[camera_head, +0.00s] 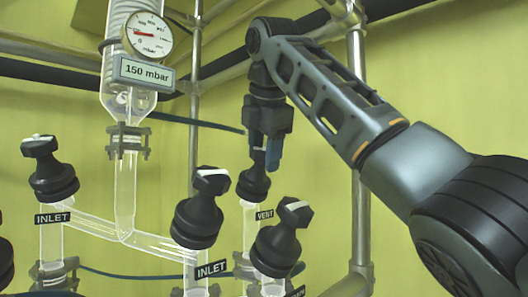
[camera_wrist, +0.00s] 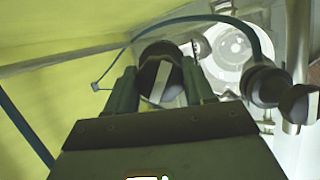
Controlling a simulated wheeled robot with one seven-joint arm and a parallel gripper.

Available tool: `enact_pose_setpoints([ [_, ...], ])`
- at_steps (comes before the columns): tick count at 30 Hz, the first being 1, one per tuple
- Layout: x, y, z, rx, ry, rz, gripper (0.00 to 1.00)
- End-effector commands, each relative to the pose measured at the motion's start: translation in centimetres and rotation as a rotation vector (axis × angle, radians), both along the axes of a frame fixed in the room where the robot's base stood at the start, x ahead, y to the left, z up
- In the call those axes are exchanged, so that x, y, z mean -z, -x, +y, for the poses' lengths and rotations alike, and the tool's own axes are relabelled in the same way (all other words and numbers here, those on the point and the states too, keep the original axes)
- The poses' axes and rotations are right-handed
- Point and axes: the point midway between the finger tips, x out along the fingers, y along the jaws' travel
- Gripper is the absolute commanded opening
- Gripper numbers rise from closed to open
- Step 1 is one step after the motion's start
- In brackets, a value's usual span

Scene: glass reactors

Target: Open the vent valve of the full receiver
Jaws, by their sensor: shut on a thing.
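The vent valve is a black knob (camera_head: 254,183) on a clear glass tube, with a black VENT label (camera_head: 265,214) beside the tube. My gripper (camera_head: 265,158) points down from above, its fingers at the top of this knob. In the wrist view the round black knob (camera_wrist: 160,76) with a pale stripe sits between the two fingers of my gripper (camera_wrist: 160,98), which is shut on it. The stripe runs roughly along the fingers, slightly tilted. The receivers below are out of the head view, so their fill cannot be seen.
Black INLET valves stand at left (camera_head: 50,168) and centre (camera_head: 199,210). Another black knob (camera_head: 279,238) stands close in front of the vent valve; its label is cut off. A gauge (camera_head: 147,35) hangs above a 150 mbar sign (camera_head: 148,72). A metal post (camera_head: 360,150) rises behind my arm.

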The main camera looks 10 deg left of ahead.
Motion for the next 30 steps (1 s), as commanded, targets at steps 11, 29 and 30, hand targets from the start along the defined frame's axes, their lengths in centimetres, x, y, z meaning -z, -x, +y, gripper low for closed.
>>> enact_pose_setpoints([
  [11, 0.01, -0.04, -0.11, -0.104, 0.047, -0.039, 0.23],
  [29, -0.04, -0.05, -0.09, -0.113, 0.050, -0.043, 0.65],
  [30, -0.03, -0.05, -0.08, -0.113, 0.050, -0.043, 0.69],
])
